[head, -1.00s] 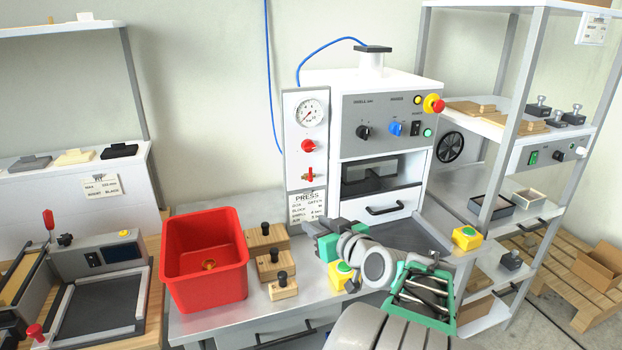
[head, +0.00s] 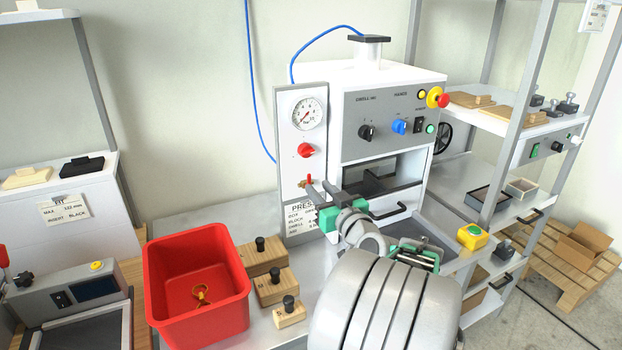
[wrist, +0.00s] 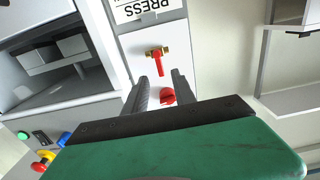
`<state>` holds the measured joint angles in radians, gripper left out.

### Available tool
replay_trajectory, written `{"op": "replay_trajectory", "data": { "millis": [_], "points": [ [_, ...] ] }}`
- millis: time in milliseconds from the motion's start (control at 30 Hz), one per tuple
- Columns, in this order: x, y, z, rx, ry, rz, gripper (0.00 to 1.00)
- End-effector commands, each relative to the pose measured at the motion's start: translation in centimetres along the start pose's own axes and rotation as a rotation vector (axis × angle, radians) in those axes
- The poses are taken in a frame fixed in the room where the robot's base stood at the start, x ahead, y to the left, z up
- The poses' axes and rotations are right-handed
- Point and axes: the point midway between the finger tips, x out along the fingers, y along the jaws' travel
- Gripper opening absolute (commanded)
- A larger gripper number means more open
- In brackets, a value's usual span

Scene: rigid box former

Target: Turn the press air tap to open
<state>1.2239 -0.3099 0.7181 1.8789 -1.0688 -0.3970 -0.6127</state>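The press air tap (head: 307,182) is a small brass fitting with a red lever, low on the press's white side panel (head: 289,122), below a red knob (head: 305,150) and a round gauge (head: 308,113). In the wrist view, which is upside down, the tap (wrist: 157,57) has its lever pointing toward the red knob (wrist: 168,96), that is, upward. My gripper (head: 321,188) is open and empty in front of the panel, close to the tap. In the wrist view its two fingers (wrist: 159,76) are apart, with the lever's end near the gap between their tips; I see no clear contact.
The press label (head: 305,219) is below the tap, partly hidden by my gripper. A red bin (head: 170,290) and several wooden blocks with black knobs (head: 263,257) stand on the bench to the left. The press opening and its drawer handle (head: 388,212) are to the right.

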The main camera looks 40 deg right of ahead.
Motion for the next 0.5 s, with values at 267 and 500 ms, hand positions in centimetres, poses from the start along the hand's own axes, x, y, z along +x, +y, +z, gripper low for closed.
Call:
{"op": "replay_trajectory", "data": {
  "millis": [267, 500],
  "points": [
    [4.0, 0.0, -0.1, 0.0, 0.0, -0.001, 0.32],
    [4.1, 0.1, 0.0, 0.0, 0.0, 0.004, 0.32]
  ]
}}
